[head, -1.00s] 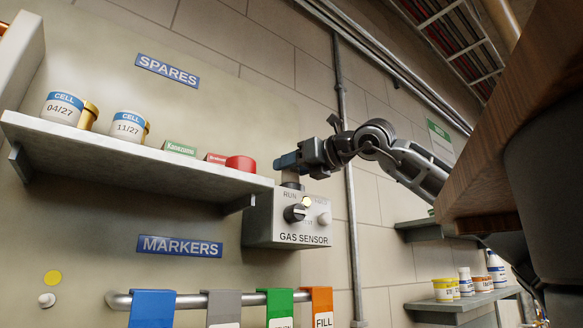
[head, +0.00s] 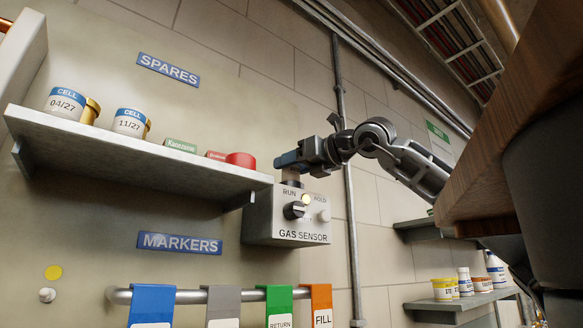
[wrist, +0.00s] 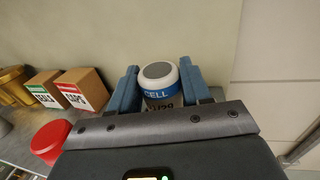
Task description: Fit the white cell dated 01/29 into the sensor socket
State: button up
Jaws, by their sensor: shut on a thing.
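My gripper (head: 288,159) is shut on a white cell (wrist: 158,72) with a blue CELL band and a grey disc on its top. The cell stands between the two blue fingers (wrist: 163,88) in the wrist view. Its date is partly hidden by the gripper; the visible end looks like 29. In the head view my gripper is just above the grey gas sensor box (head: 262,222). A dark round piece, seemingly the socket (head: 292,183), is on the box's top under the gripper. I cannot tell whether the cell's lower end is inside it.
Left of the sensor, a shelf (head: 150,165) holds a cell dated 04/27 (head: 66,102), a cell dated 11/27 (head: 130,122), two small boxes and a red cap (head: 241,160). The box front has a knob (head: 294,210) and a lit yellow lamp (head: 305,199). Coloured markers hang below.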

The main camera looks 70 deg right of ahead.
jog(key=shift+f+b, duration=0.75)
jog(key=shift+b, duration=0.75)
dwell(1.2)
jog(key=o, duration=1.1)
jog(key=shift+o, duration=0.2)
jog(key=b+v, duration=0.2)
jog(key=v, duration=0.6)
